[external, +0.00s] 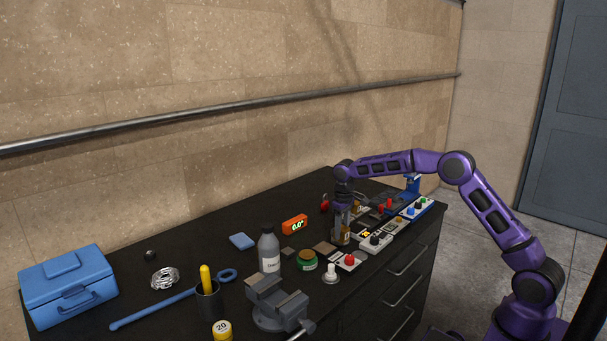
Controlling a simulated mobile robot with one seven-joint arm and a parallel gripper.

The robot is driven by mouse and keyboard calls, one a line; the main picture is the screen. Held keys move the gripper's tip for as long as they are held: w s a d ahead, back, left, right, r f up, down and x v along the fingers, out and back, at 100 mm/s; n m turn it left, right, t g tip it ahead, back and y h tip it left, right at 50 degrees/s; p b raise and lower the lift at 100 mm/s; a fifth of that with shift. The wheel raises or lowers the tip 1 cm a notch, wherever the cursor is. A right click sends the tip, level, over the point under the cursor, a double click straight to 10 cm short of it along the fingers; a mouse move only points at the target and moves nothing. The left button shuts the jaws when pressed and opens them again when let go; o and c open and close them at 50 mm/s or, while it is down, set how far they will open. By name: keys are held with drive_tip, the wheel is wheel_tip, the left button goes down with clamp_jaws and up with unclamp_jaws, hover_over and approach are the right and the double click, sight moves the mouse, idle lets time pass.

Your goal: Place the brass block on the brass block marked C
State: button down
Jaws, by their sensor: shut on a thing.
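My gripper (342,222) points straight down over the right part of the dark bench. It is shut on a small brass-coloured block (341,238), low at the bench top. I cannot tell whether the block touches what is below it. Another brass-toned piece (358,208) shows just behind and right of my gripper, partly hidden by it. No letter C can be read at this size, so I cannot tell which block is marked.
Control boxes with knobs (374,243) and a red button box (347,261) stand close to my gripper. An orange display (294,225), a grey bottle (269,250), a green-based jar (307,261) and a vise (279,303) stand left.

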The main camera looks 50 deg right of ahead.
drive_tip(key=s+d, duration=0.2)
drive_tip(key=d, duration=0.4)
drive_tip(key=s+d, duration=0.2)
drive_tip(key=d, duration=0.4)
drive_tip(key=s+d+f, duration=0.1)
drive_tip(key=d, duration=0.5)
drive_tip(key=shift+s+d, duration=0.1)
drive_tip(key=shift+s, duration=0.3)
drive_tip(key=s+d, duration=0.2)
drive_tip(key=s+d+f, duration=0.1)
drive_tip(key=s+d, duration=0.1)
drive_tip(key=d, duration=0.1)
drive_tip(key=s+d, duration=0.3)
drive_tip(key=shift+d+f, duration=0.15)
drive_tip(key=shift+d, duration=0.1)
drive_tip(key=s+a+f, duration=0.3)
drive_tip(key=a+f, duration=0.2)
drive_tip(key=a, duration=0.7)
drive_tip(key=s+a+f, duration=0.3)
drive_tip(key=a+f, duration=0.1)
drive_tip(key=a, duration=0.7)
wheel_tip(320, 180, up, 19)
drive_tip(key=w+a, duration=1.5)
drive_tip(key=a, duration=0.4)
drive_tip(key=w+a+f, duration=0.1)
drive_tip(key=a+f, duration=0.4)
drive_tip(key=a, duration=0.1)
drive_tip(key=shift+w+a+f, duration=0.2)
drive_tip(key=shift+w+a, duration=0.15)
drive_tip(key=shift+w, duration=0.05)
